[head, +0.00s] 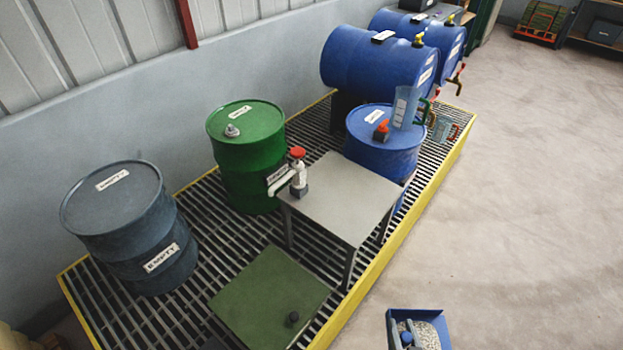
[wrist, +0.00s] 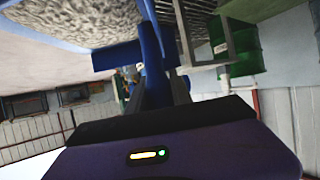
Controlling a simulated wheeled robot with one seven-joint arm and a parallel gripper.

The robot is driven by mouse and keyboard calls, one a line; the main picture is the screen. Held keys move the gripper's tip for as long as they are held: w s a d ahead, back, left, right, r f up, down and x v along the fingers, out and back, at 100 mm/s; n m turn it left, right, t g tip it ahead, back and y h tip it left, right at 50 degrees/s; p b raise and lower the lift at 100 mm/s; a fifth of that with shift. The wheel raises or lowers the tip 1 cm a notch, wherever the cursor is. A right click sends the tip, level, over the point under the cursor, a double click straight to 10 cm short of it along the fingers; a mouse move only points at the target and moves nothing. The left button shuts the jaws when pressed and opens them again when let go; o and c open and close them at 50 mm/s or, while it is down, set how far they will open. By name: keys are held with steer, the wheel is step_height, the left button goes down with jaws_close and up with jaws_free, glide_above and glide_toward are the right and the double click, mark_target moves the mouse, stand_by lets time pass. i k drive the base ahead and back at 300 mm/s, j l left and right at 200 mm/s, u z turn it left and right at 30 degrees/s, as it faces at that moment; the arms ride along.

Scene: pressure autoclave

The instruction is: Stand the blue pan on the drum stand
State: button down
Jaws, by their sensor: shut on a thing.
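The blue pan (head: 447,333), with pale grey granules in it, is at the bottom edge of the head view, over the floor right of the yellow-edged platform. It also shows at the top of the wrist view (wrist: 117,60). My gripper (wrist: 160,82) is shut on a blue part of the pan; its exact hold is partly hidden. A grey flat-topped stand (head: 352,197) on legs stands on the platform, apart from the pan.
The platform grating (head: 160,325) holds a grey-blue drum (head: 125,225), a green drum (head: 245,150), and a blue upright drum (head: 380,155) with a jug (head: 405,105) on top. Blue drums (head: 375,70) lie behind. A green plate (head: 265,300) lies in front. The right floor (head: 530,200) is clear.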

mark_target(360, 188)
steer(key=i+l+u, duration=0.1)
steer(key=i+u, duration=0.3)
steer(key=i+l+u, duration=0.15)
steer(key=u, duration=0.25)
steer(key=i+l+u, duration=0.25)
steer(key=u, duration=0.2)
steer(key=i+l+u, duration=0.15)
steer(key=l+u, duration=0.25)
